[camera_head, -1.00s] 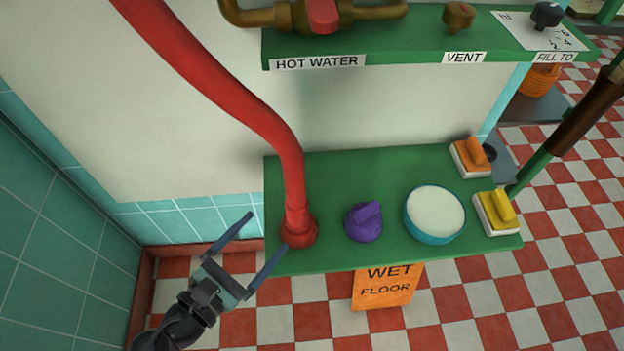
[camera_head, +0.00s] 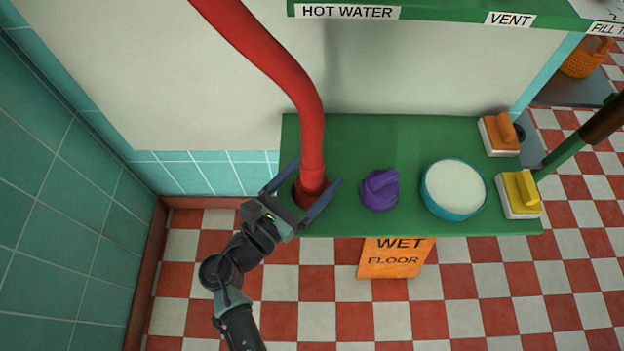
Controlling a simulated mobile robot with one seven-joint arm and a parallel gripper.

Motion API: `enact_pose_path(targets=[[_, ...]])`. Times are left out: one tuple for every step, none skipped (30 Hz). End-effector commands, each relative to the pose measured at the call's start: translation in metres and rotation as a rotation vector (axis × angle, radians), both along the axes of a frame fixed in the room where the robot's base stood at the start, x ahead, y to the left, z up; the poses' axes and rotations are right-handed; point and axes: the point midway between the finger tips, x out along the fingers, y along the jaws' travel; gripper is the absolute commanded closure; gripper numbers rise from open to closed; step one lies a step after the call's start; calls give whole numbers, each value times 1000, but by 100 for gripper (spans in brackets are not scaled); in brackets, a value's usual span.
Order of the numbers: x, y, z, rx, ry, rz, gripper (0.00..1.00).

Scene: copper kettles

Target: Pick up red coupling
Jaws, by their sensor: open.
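The red coupling (camera_head: 311,190) is the round dark-red end of a thick red hose (camera_head: 311,135) and sits near the left end of the green shelf (camera_head: 400,138). My gripper (camera_head: 308,179) is open, with one finger on the left of the coupling and the other on its right. The fingers stand around it from the front left. I cannot tell whether either finger touches it. Part of the coupling is hidden behind the right finger and the gripper body.
A purple knob (camera_head: 379,190) stands close to the right of the coupling. An orange wet floor sign (camera_head: 395,259) is below the shelf's front edge.

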Motion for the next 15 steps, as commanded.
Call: enact_pose_path(targets=[[7, -5, -4, 2, -1, -3, 12], [10, -8, -3, 2, -1, -3, 12], [14, -11, -3, 1, -1, -3, 12], [16, -13, -2, 1, -1, -2, 12], [18, -14, -2, 1, -1, -2, 12], [20, -15, -2, 0, 0, -1, 12], [21, -16, -2, 0, 0, 0, 12], [21, -16, -2, 1, 1, 0, 12], [21, -16, -1, 1, 1, 1, 12], [21, -16, -1, 1, 1, 1, 12], [21, -16, -1, 1, 1, 1, 12], [21, -16, -1, 1, 1, 1, 12], [21, -16, -1, 1, 1, 1, 12], [21, -16, -1, 1, 1, 1, 14], [21, -16, -1, 1, 1, 1, 21]])
